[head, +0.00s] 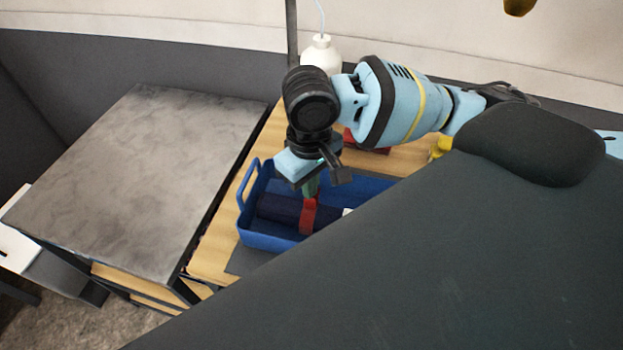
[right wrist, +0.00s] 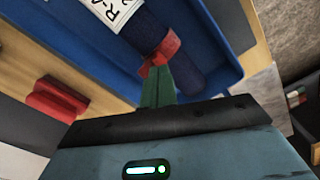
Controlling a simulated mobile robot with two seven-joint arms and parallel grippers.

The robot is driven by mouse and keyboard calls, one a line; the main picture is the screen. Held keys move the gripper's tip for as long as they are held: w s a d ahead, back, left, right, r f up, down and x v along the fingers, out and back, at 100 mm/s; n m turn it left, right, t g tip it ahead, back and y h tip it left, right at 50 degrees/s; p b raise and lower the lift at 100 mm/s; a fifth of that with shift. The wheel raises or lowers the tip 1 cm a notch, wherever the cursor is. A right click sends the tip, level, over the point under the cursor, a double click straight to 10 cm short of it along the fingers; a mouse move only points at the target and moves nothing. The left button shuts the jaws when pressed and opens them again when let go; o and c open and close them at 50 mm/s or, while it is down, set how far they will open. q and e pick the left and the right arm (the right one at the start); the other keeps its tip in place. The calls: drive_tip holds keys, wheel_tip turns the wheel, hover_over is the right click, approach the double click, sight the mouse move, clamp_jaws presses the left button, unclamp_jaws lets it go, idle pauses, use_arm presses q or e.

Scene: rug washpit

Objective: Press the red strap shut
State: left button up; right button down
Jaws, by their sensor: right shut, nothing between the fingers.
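The red strap (head: 308,215) is wrapped around a dark blue roll (head: 272,208) lying in a blue tray (head: 262,240). My right gripper (head: 311,190) points down over the strap, its green fingers shut and empty. In the right wrist view the fingertips (right wrist: 157,78) are at the red strap (right wrist: 165,48) and seem to touch it; the exact contact is hard to tell. Part of the roll (right wrist: 185,68) and its white lettered label (right wrist: 112,10) also show there. My left gripper is not in view.
A grey-topped table (head: 140,170) stands left of the wooden bench (head: 212,252). A white bottle (head: 320,56) stands behind my right arm. A red block (right wrist: 56,98) lies on the bench outside the tray. A large dark shape covers the lower right.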

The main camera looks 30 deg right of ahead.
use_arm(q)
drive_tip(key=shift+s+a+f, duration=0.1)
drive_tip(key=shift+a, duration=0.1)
use_arm(e)
drive_tip(key=shift+f, duration=0.45)
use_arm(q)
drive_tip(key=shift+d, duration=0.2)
use_arm(e)
drive_tip(key=shift+f, duration=0.45)
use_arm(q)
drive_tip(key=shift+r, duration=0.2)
use_arm(e)
drive_tip(key=shift+r, duration=0.1)
drive_tip(key=shift+r+p, duration=0.8)
drive_tip(key=shift+r, duration=1.15)
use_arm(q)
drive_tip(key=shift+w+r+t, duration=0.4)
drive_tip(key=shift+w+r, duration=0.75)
use_arm(e)
wheel_tip(320, 180, up, 4)
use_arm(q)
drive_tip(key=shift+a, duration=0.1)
